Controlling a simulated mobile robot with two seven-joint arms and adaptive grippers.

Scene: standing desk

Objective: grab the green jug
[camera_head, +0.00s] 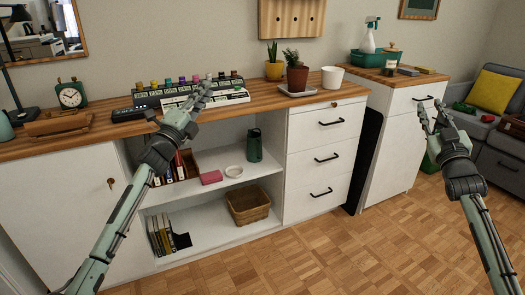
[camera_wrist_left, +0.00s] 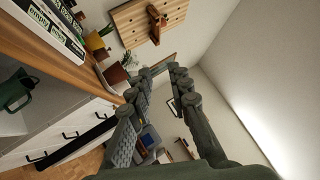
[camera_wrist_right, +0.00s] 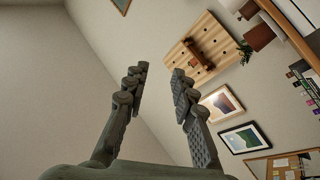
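The dark green jug (camera_head: 254,146) stands upright on the upper open shelf of the desk, toward its right side. The left wrist view shows a green jug-like shape with a handle (camera_wrist_left: 17,90) at its left edge. My left gripper (camera_head: 180,103) is open and empty, in front of the desktop, to the left of the jug and higher in the picture. Its two fingers stand apart in the left wrist view (camera_wrist_left: 161,72). My right gripper (camera_head: 431,106) is open and empty, far right of the jug, in front of the right cabinet. Its fingers stand apart in the right wrist view (camera_wrist_right: 159,70).
A white ring-shaped item (camera_head: 234,171) and a pink box (camera_head: 211,177) share the jug's shelf. A wicker basket (camera_head: 248,204) sits below. Drawers (camera_head: 318,158) stand right of the shelf. A bottle rack (camera_head: 190,91) and potted plants (camera_head: 297,77) stand on the desktop. The floor in front is clear.

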